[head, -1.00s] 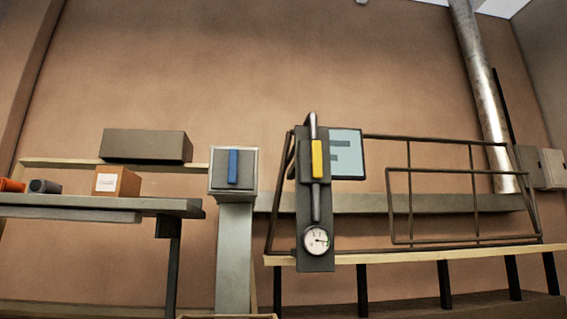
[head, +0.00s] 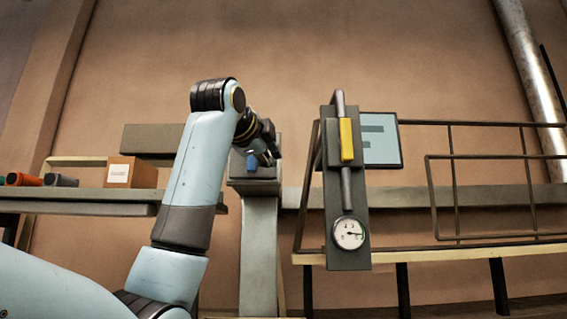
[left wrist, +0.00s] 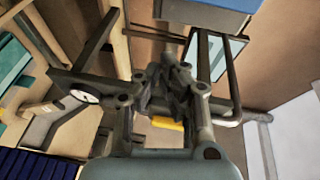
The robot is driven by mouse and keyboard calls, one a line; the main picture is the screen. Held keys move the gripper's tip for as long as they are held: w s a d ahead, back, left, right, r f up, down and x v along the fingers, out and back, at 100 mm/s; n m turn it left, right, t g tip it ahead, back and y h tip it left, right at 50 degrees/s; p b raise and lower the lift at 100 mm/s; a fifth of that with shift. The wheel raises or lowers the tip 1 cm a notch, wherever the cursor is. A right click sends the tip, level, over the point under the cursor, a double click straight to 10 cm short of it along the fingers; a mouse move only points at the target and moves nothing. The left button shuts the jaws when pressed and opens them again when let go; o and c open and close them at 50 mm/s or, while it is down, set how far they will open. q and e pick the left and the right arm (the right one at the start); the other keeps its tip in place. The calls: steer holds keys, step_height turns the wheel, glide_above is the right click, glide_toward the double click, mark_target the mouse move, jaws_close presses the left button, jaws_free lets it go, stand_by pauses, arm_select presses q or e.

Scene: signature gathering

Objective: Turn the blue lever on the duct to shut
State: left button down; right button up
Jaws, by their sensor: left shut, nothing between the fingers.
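The blue lever (head: 252,163) is on the front of the grey box (head: 250,186) at the top of the grey duct (head: 258,250). My left gripper (head: 264,154) is shut and empty, close to the lever's upper right in the head view. It hides part of the lever and box, and I cannot tell whether it touches them. In the left wrist view the shut fingers (left wrist: 170,66) point towards the top, and a close blue bar, apparently the lever (left wrist: 215,6), is cut by the top edge. My right gripper is not in view.
A dark panel (head: 348,258) with a yellow handle (head: 346,140) and a round gauge (head: 349,233) stands right of the duct. A metal rail frame (head: 480,123) runs further right. A shelf (head: 80,208) with a cardboard box (head: 130,172) is at the left.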

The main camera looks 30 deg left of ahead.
arm_select(q)
step_height(320, 180, up, 8)
steer(key=s+m+t, duration=0.1)
steer(key=s, duration=0.1)
steer(key=shift+s+d+f, duration=0.2)
steer(key=shift+f, duration=0.05)
steer(key=shift+w, duration=0.15)
